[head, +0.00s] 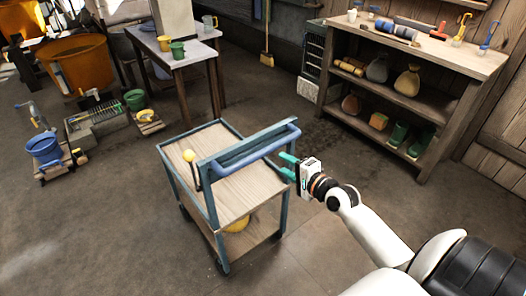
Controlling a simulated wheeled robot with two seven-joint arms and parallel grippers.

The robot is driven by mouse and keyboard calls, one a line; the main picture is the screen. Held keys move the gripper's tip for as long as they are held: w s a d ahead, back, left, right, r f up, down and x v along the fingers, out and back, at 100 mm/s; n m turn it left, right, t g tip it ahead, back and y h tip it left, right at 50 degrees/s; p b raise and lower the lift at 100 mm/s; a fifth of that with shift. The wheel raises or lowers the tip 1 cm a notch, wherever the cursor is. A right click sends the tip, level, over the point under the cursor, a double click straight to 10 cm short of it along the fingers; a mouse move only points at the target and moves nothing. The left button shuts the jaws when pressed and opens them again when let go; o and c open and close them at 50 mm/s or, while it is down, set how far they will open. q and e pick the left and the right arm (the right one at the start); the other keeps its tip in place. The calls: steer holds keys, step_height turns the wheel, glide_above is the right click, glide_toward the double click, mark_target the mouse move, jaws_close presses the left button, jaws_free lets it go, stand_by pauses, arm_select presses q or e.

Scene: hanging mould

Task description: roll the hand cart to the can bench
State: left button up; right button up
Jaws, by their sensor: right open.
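The hand cart (240,190) stands on the floor in the middle of the head view. It has a blue-grey frame, a wooden top deck, a lower shelf and small wheels. Its padded blue handle bar (255,148) runs across the near right side. My right gripper (286,166) is open, with its green fingers near the right end of the handle bar. I cannot tell whether they touch it. My left gripper is out of view.
A lever with a yellow knob (189,156) rises at the cart's left side. A shelf bench (440,62) stands at the right. A large orange tub (80,65), a grey crate (95,118) and a blue bucket (44,147) stand left. Floor between cart and bench looks clear.

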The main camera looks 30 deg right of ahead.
mark_target(267, 153)
steer(key=x, duration=1.1)
steer(key=shift+s+d+f, duration=0.1)
steer(key=shift+f, duration=0.05)
steer(key=shift+c, duration=0.5)
jaws_close()
